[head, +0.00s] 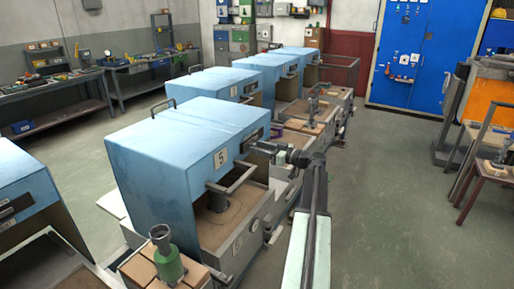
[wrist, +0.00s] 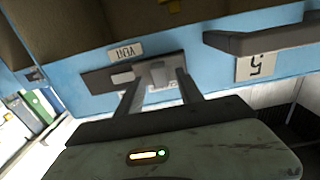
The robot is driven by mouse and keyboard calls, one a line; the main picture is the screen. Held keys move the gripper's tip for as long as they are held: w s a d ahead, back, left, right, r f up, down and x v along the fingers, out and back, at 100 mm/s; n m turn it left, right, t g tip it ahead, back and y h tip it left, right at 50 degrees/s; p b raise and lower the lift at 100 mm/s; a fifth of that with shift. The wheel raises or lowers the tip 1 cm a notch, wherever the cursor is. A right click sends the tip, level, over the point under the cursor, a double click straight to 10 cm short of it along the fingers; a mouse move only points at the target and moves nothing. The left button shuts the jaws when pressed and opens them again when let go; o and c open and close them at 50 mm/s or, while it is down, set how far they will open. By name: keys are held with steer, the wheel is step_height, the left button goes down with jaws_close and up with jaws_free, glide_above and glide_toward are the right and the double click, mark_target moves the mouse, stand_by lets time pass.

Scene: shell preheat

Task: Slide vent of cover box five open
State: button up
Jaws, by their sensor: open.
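Cover box five (head: 160,140) is a light blue hood with a "5" plate (head: 221,158), which shows upside down in the wrist view (wrist: 256,66). Its vent (wrist: 98,82) is a dark strip on the blue face, below an upside-down "VENT" label (wrist: 125,52) in the wrist view. A grey knob (wrist: 157,74) sits on the strip. My gripper (wrist: 160,88) is open, with one finger on each side of the knob in the picture; contact cannot be told. In the head view my gripper (head: 258,148) is at the box's upper right front, largely hiding the vent.
A grey handle bar (head: 235,180) projects from the front of box five, close to my gripper. Below is a sand-coloured bed (head: 225,229). A green canister (head: 168,262) stands in front. More blue hoods (head: 203,86) line up behind. Open floor lies right of the row.

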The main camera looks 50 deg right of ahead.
steer(key=shift+x, duration=0.85)
jaws_close()
stand_by(0.8)
